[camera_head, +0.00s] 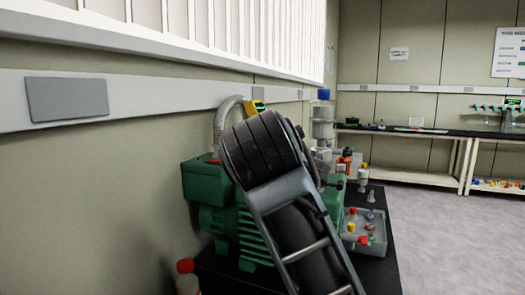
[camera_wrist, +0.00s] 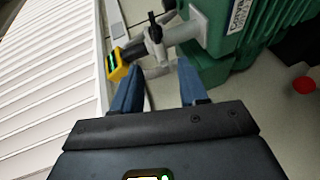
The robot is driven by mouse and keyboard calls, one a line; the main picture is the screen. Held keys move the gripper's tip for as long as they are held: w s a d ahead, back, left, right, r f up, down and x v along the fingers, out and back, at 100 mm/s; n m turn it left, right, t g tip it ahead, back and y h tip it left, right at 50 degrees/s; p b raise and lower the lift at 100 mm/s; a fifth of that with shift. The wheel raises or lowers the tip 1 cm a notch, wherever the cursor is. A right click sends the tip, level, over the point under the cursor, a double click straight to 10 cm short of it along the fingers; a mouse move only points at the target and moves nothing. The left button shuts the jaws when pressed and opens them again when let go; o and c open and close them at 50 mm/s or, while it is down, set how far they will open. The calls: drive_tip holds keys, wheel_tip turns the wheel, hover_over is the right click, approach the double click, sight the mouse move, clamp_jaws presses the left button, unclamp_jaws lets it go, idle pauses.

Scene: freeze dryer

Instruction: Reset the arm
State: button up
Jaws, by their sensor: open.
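My arm crosses the middle of the head view in front of a green pump; the gripper itself is hidden there. In the wrist view my gripper (camera_wrist: 160,85) shows its two blue fingers spread apart with nothing held between them. Beyond the fingertips are a grey pipe with a black valve handle (camera_wrist: 155,28) and a yellow gauge with a green display (camera_wrist: 118,65). The green pump (camera_wrist: 222,25) fills the upper right of the wrist view. It also shows in the head view (camera_head: 205,183), partly covered by my arm.
A grey tray (camera_head: 378,247) with small coloured-cap items stands on the black bench right of my arm. A blue-capped bottle (camera_head: 323,120) stands behind. A red-capped bottle (camera_head: 186,268) is at the front left. The wall is close on the left; open floor (camera_head: 440,220) lies right.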

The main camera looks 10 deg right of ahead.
drive_tip(key=shift+f, duration=0.1)
drive_tip(key=s+f+m+y, duration=0.1)
drive_tip(key=s+f, duration=0.2)
drive_tip(key=f, duration=0.5)
drive_tip(key=s+f+m+y, duration=0.1)
drive_tip(key=s+f+y, duration=0.1)
drive_tip(key=f, duration=0.7)
drive_tip(key=s+d+f+m+y, duration=0.1)
drive_tip(key=s+f+m+y, duration=0.15)
drive_tip(key=s+f, duration=1.1)
drive_tip(key=s+d+m, duration=0.2)
drive_tip(key=s+m, duration=0.1)
drive_tip(key=s, duration=0.8)
drive_tip(key=s+d+m+h, duration=0.1)
drive_tip(key=s+d+m, duration=0.2)
drive_tip(key=s, duration=0.8)
drive_tip(key=s+d+r+m, duration=0.1)
drive_tip(key=s+d+m, duration=0.2)
drive_tip(key=s, duration=0.8)
drive_tip(key=shift+s+h, duration=0.35)
drive_tip(key=shift+s, duration=0.05)
drive_tip(key=shift+d, duration=0.1)
